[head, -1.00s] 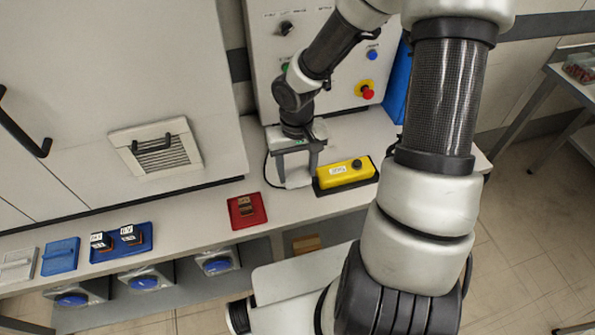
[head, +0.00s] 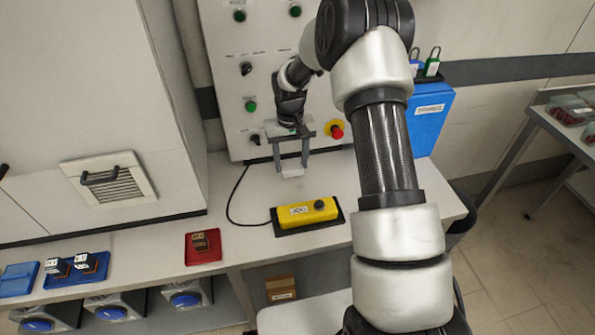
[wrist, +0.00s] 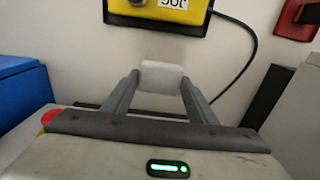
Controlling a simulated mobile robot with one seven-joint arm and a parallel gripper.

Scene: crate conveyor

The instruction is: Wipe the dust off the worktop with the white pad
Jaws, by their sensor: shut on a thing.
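The white pad (head: 291,171) is between the fingertips of my gripper (head: 291,163), which is shut on it. In the wrist view the pad (wrist: 162,77) shows pale between the two grey fingers of the gripper (wrist: 161,84). The pad is over the back of the light worktop (head: 335,180), in front of the control panel and behind the yellow control box. I cannot tell whether it touches the surface. No dust can be made out on the worktop in either view.
The yellow control box (head: 307,212) lies on a black base, with a black cable (head: 233,195) curving to its left. A red tray (head: 203,247) and blue trays (head: 76,271) line the front edge. The control panel (head: 232,85) and a blue bin (head: 425,120) bound the back.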

